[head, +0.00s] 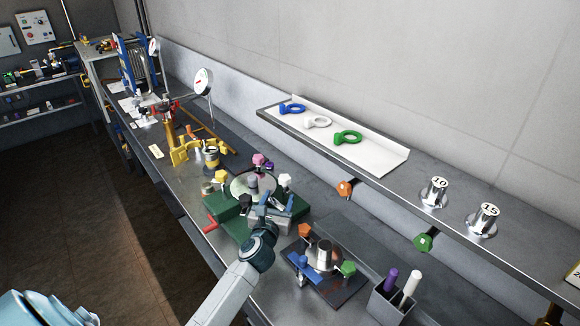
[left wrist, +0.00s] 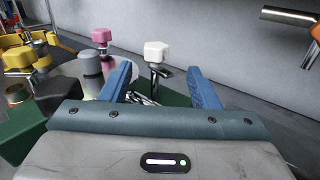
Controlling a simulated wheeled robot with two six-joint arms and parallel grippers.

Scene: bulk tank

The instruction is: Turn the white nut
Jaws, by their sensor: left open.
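The white nut (head: 285,180) sits on top of a metal stem at the right side of a round metal piece on a green base (head: 228,230). In the left wrist view the white nut (left wrist: 157,51) shows upright between and beyond my two blue fingertips, with its stem below it. My left gripper (head: 268,201) is open and empty, just in front of the nut and apart from it. The gripper also shows in the left wrist view (left wrist: 158,76). My right gripper is not in view.
Pink (head: 258,159), yellow (head: 221,177) and black nuts stand around the same round piece. A plate with blue, orange and green nuts (head: 347,268) lies to the right, beside a pen holder (head: 391,302). A shelf (head: 374,170) with eye bolts runs along the wall.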

